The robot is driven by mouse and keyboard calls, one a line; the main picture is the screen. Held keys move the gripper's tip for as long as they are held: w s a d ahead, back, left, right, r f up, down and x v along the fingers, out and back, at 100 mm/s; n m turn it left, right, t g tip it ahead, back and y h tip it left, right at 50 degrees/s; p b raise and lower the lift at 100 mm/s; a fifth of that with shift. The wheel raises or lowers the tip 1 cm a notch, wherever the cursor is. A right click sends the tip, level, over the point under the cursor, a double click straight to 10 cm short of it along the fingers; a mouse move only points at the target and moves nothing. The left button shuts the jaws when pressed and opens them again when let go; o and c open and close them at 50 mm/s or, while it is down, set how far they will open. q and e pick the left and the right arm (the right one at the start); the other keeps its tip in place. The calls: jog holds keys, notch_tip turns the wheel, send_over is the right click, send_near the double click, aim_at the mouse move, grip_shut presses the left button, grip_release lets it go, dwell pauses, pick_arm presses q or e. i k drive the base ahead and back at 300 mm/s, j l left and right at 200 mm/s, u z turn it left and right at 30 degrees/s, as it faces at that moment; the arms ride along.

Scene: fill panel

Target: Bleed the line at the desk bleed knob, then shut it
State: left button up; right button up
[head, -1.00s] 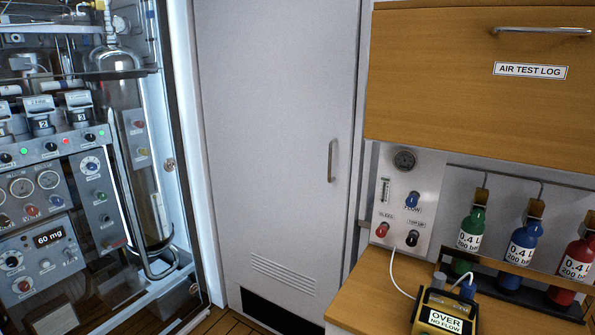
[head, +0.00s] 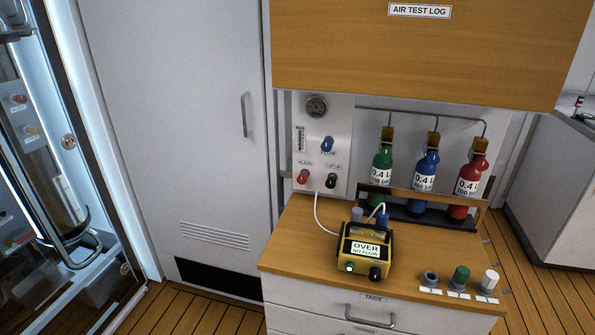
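The desk panel (head: 341,153) is a pale plate on the wall above the wooden desk (head: 300,239). Its red bleed knob (head: 303,177) sits at the lower left, beside a label that seems to read BLEED. A black knob (head: 330,180) labelled TOP-UP is to its right, and a blue FLOW knob (head: 327,144) is above. A round gauge (head: 316,107) is at the top. A yellow meter (head: 364,250) on the desk reads OVER, NO FLOW. A white hose (head: 318,218) runs from the panel toward it. Neither gripper shows in the head view.
Green (head: 381,170), blue (head: 426,172) and red (head: 468,180) bottles stand in a rack behind the desk. Several small caps, including a green one (head: 461,277), line its right front. A wooden AIR TEST LOG cabinet (head: 420,60) overhangs the desk. Wooden floor (head: 195,310) is open in front.

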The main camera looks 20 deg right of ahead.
aim_at(302, 178)
jog(key=i+j+z, duration=0.1)
jog(key=i+j, duration=0.5)
jog(key=j, duration=0.25)
jog(key=i+j+z, duration=0.15)
jog(key=i+j, duration=0.15)
jog(key=j, duration=0.1)
